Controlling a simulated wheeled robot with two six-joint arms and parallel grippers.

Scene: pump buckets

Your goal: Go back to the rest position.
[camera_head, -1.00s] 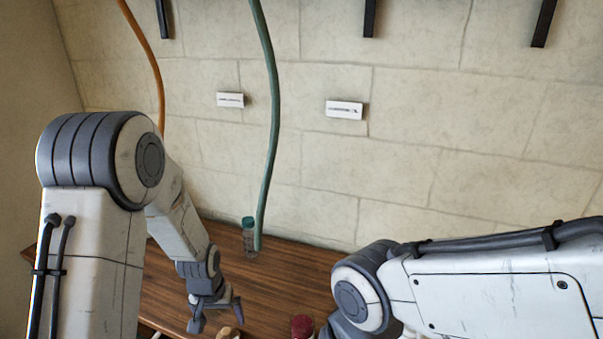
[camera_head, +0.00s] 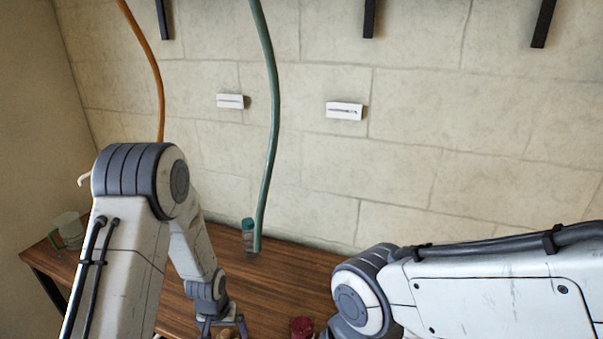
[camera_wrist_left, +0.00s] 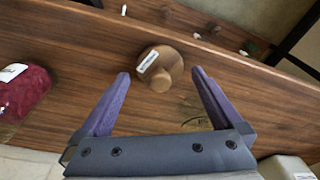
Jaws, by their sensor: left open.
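My left gripper (camera_head: 222,327) is low at the bottom edge of the head view, over the wooden table. In the left wrist view the left gripper (camera_wrist_left: 160,76) has its two purple-grey fingers spread apart with nothing held. A round brown wooden piece (camera_wrist_left: 172,60) with a knob and a white label lies on the table beyond and between the fingertips, apart from them as far as I can tell. My right arm comes in from the right in the head view; its gripper is out of view.
A teal-capped clear bottle (camera_head: 248,228) stands on the table (camera_head: 280,270) by the green hose (camera_head: 272,130). A pale cup (camera_head: 70,230) with a green handle is at the left end. A red jar (camera_head: 301,327) is at the bottom; it also shows in the wrist view (camera_wrist_left: 25,95).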

